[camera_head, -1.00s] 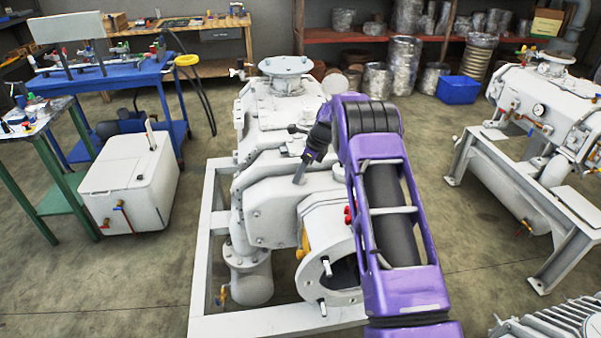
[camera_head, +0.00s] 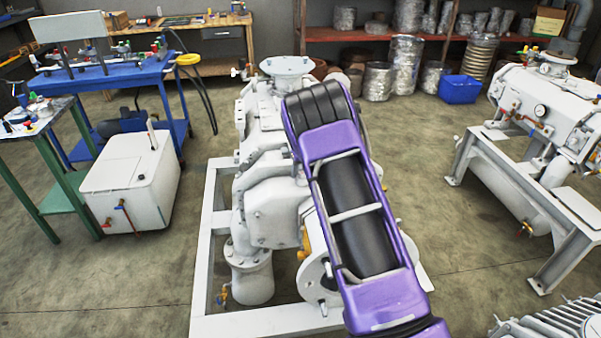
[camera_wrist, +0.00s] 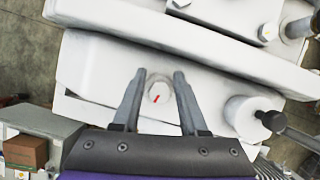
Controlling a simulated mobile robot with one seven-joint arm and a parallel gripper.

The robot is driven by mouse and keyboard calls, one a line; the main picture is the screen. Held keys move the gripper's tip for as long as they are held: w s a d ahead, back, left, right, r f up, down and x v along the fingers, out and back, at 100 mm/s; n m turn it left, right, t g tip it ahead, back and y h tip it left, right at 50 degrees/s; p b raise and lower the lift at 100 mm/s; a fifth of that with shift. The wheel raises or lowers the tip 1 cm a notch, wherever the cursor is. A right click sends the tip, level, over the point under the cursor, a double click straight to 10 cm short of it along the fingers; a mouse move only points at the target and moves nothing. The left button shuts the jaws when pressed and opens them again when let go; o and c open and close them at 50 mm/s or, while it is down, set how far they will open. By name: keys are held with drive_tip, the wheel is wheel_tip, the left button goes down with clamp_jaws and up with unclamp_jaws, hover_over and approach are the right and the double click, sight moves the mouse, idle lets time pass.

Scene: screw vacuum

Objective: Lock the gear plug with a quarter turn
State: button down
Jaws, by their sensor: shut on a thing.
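The gear plug (camera_wrist: 157,91) is a small round white disc with a short red mark, set in the white pump housing (camera_wrist: 100,70) in the wrist view. Its red mark leans to the right of vertical. My gripper (camera_wrist: 159,75) has one grey finger on each side of the plug and is shut on it. In the head view, my purple arm reaches over the white pump (camera_head: 270,210) and hides both the gripper and the plug.
In the wrist view, a dark knob with a rod (camera_wrist: 272,121) sticks out right of the plug. The pump stands on a white frame (camera_head: 203,270). A white tank (camera_head: 130,180) stands left, and another machine (camera_head: 540,110) stands right with open floor between.

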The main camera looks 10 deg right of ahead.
drive_tip(key=c, duration=0.6)
unclamp_jaws()
drive_tip(key=shift+s+d+f+g, duration=0.25)
drive_tip(key=shift+s+f+g, duration=0.05)
drive_tip(key=shift+s+f, duration=0.3)
drive_tip(key=shift+c, duration=0.2)
drive_tip(key=shift+o, duration=1.4)
drive_tip(key=shift+r, duration=0.25)
drive_tip(key=shift+r, duration=0.1)
drive_tip(key=shift+r, duration=0.3)
drive_tip(key=v, duration=1.6)
drive_tip(key=shift+s+r, duration=0.2)
drive_tip(key=shift+s, duration=0.15)
drive_tip(key=shift+a, duration=0.1)
